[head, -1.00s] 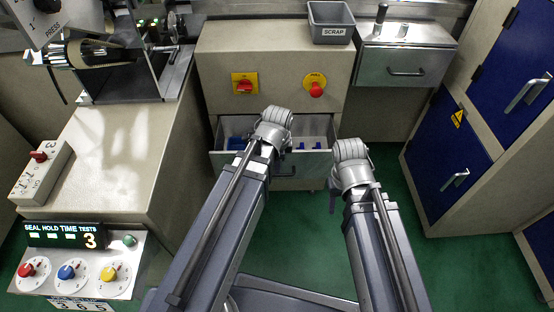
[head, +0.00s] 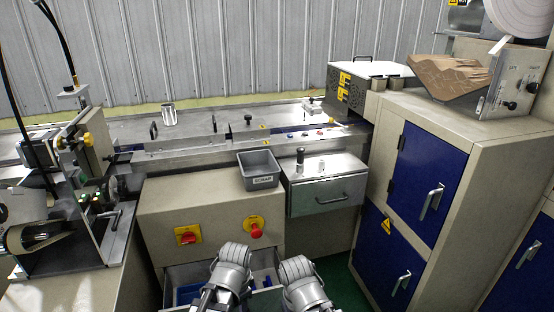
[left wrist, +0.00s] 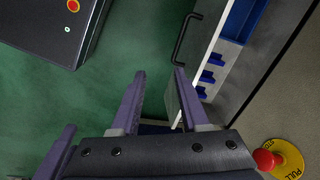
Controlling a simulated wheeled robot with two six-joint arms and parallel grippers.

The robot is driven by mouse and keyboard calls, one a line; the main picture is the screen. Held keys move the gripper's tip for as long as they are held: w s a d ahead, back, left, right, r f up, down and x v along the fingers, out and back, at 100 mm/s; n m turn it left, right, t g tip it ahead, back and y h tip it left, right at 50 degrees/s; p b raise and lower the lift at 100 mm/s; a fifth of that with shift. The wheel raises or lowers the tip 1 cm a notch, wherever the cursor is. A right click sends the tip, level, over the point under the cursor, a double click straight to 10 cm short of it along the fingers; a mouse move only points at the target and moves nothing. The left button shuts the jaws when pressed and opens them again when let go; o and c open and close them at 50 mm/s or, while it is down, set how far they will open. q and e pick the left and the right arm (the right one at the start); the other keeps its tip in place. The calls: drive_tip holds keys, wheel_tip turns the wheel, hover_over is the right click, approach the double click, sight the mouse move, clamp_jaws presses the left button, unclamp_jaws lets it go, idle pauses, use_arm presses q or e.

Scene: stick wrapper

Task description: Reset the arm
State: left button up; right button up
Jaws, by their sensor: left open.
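My left gripper (left wrist: 159,75) shows in the left wrist view with its two fingers apart and nothing between them. Its fingertips point toward the handle side of an open drawer (left wrist: 209,75) with blue inserts; whether they touch it I cannot tell. In the head view my two arms come in from the bottom, and only their rounded joints show in front of the drawer (head: 181,275). Both gripper jaws are out of the head view, and my right gripper shows in neither current view.
A red stop button (left wrist: 265,159) sits beside the drawer. A grey scrap bin (head: 259,170) stands on the bench near a metal box with a handle (head: 325,190). Blue-doored cabinets (head: 425,170) stand at the right. Green floor (left wrist: 120,40) is open beside the drawer.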

use_arm(q)
drive_tip(key=s+d+r+n+p, duration=0.2)
drive_tip(key=s+r+n+p, duration=0.1)
drive_tip(key=r+p, duration=0.3)
drive_tip(key=s+d+r+n+g+p, duration=0.1)
drive_tip(key=s+d+r+n+p, duration=0.2)
drive_tip(key=r+p, duration=0.3)
wheel_tip(320, 180, up, 3)
drive_tip(key=shift+s+r+n+g+y, duration=0.1)
drive_tip(key=shift+s+n+g+y, duration=0.2)
drive_tip(key=shift+n, duration=0.1)
